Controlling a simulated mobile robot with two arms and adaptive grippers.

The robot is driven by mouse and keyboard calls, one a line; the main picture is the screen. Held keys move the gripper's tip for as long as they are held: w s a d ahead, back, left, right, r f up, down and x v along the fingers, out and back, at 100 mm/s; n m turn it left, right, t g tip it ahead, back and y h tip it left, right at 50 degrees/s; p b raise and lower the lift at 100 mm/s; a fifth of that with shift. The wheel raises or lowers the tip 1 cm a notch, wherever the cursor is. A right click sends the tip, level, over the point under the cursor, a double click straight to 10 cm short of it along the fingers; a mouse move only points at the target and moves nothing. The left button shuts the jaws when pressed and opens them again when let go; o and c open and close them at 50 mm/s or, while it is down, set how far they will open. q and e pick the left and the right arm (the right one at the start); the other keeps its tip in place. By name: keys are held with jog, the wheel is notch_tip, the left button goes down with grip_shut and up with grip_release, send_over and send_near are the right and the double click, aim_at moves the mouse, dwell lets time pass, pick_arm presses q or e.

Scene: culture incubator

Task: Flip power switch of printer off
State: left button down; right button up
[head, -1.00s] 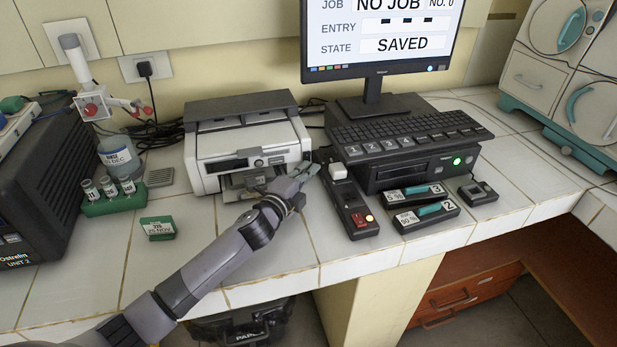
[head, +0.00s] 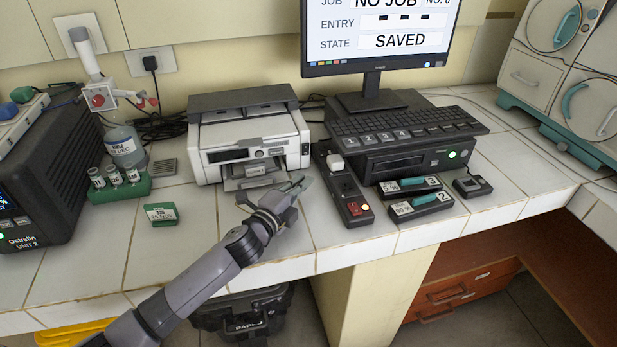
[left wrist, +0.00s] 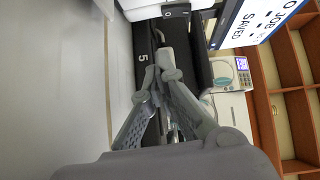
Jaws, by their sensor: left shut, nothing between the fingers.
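The white and grey printer (head: 250,150) stands on the tiled bench against the wall. To its right lies a black power strip (head: 343,188) with a white plug (head: 336,162) at its far end and a red switch (head: 353,209) at its near end. A small pale light sits beside that switch. My left gripper (head: 303,184) is shut and empty above the bench, in front of the printer's right side and left of the strip, apart from the switch. Its closed fingers also show in the left wrist view (left wrist: 162,62). My right gripper is not in view.
The monitor (head: 385,40) and keyboard (head: 400,128) stand right of the strip, over a black unit with a green light. Two labelled black holders (head: 420,205) lie close to the strip's right.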

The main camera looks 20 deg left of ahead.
pick_arm(q)
jog(key=s, duration=0.4)
jog(key=shift+s+a, duration=0.2)
jog(key=shift+s, duration=0.1)
jog(key=shift+s+a+f+b, duration=0.1)
jog(key=shift+s+a+b, duration=0.2)
jog(key=shift+s, duration=0.35)
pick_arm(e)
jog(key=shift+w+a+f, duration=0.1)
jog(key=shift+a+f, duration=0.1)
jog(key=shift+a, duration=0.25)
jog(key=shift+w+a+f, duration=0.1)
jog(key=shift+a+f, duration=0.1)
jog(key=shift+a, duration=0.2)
pick_arm(q)
jog(key=shift+d, duration=0.1)
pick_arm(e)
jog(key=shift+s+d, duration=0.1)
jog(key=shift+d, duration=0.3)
